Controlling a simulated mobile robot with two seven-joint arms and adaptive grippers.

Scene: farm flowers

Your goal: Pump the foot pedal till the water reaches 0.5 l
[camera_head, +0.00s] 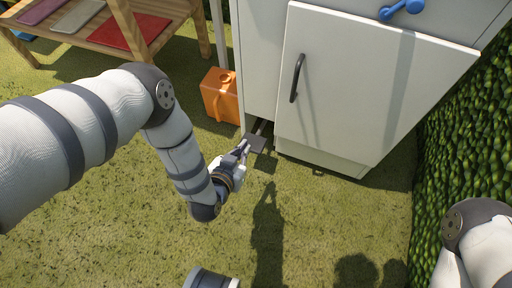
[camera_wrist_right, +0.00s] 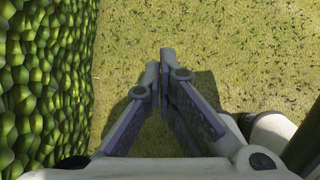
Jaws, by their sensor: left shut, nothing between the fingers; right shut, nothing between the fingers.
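The foot pedal (camera_head: 257,143) is a small dark plate low at the cabinet's base, at the end of a thin metal bar that comes out from under the cabinet. My left gripper (camera_head: 243,147) is at the pedal's left edge, its shut fingers pointing at it. I cannot tell whether they touch. My right gripper (camera_wrist_right: 166,62) is shut and empty above bare grass in the right wrist view. No water and no level scale show in either view.
A white cabinet (camera_head: 365,80) with a black handle (camera_head: 297,78) stands behind the pedal. A blue tap-like handle (camera_head: 401,9) is on its top. An orange jug (camera_head: 219,95) stands left of it. A wooden bench (camera_head: 92,40) is at upper left. A green hedge (camera_head: 465,130) closes the right side.

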